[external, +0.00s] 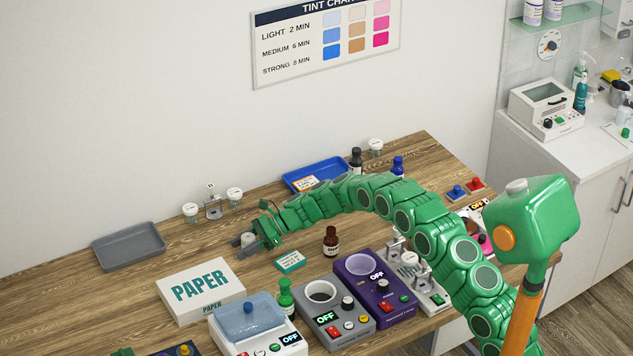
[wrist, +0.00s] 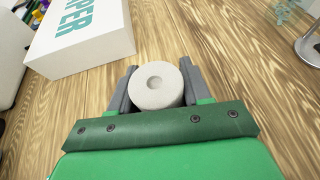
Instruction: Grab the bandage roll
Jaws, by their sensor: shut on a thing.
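The bandage roll (wrist: 157,97) is a pale, off-white cylinder with a round hole in its end. In the wrist view it sits between the two grey fingers of my gripper (wrist: 157,88), which are shut on it from both sides. In the external view my gripper (external: 244,240) is low over the wooden table (external: 150,228), to the right of and behind the PAPER box. There the roll (external: 248,239) is small and partly hidden by the fingers. I cannot tell whether it touches the table.
The white PAPER box (external: 200,290) stands near my gripper, in front and to the left. A brown bottle (external: 331,241), a small teal box (external: 290,261) and several devices stand to the right. A grey tray (external: 129,246) lies at the left. Glass jars (external: 190,212) stand by the wall.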

